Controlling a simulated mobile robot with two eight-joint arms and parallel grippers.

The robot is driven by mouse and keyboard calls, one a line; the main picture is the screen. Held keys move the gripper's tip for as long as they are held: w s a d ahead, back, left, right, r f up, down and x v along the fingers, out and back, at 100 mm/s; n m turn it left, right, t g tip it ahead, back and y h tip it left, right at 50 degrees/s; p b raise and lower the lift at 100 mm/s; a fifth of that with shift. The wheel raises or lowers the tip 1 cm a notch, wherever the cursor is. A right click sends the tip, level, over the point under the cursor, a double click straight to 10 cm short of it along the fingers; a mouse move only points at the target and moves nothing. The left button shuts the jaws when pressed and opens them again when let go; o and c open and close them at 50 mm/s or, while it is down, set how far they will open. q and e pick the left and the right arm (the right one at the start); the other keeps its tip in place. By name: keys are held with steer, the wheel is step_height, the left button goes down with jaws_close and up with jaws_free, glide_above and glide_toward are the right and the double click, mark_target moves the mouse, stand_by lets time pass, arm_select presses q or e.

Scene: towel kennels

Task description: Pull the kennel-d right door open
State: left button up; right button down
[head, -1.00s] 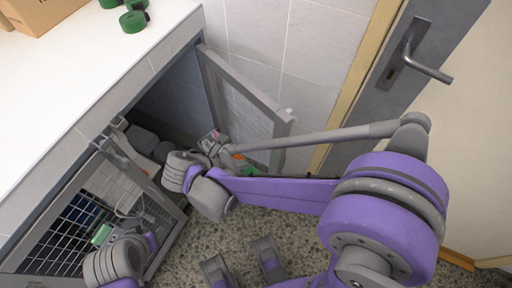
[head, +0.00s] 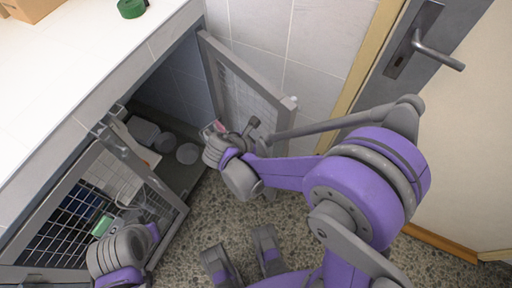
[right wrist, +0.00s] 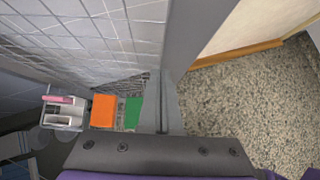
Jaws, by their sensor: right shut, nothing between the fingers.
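The kennel's right door (head: 284,120), a grey frame with a pale mesh panel, stands swung wide out towards the tiled wall in the head view. Its frame bar (right wrist: 190,45) and mesh (right wrist: 100,30) fill the upper left of the right wrist view. My right gripper (head: 252,126) is shut and empty, close by the door's lower part; I cannot tell whether it touches. Its closed fingers show in the right wrist view (right wrist: 161,118). My left gripper (head: 122,250) is in front of the left mesh door (head: 170,195); its fingers are not clear.
The kennel opening under the white counter (head: 90,70) shows round bowls (head: 187,153) inside. A small rack with a pink item (right wrist: 58,100), an orange piece (right wrist: 103,111) and a green piece (right wrist: 133,112) lie near the right fingers. Speckled floor (right wrist: 240,105) is clear to the right.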

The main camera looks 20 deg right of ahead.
steer(key=shift+w+d, duration=0.15)
steer(key=shift+d, duration=0.2)
steer(key=shift+d, duration=0.1)
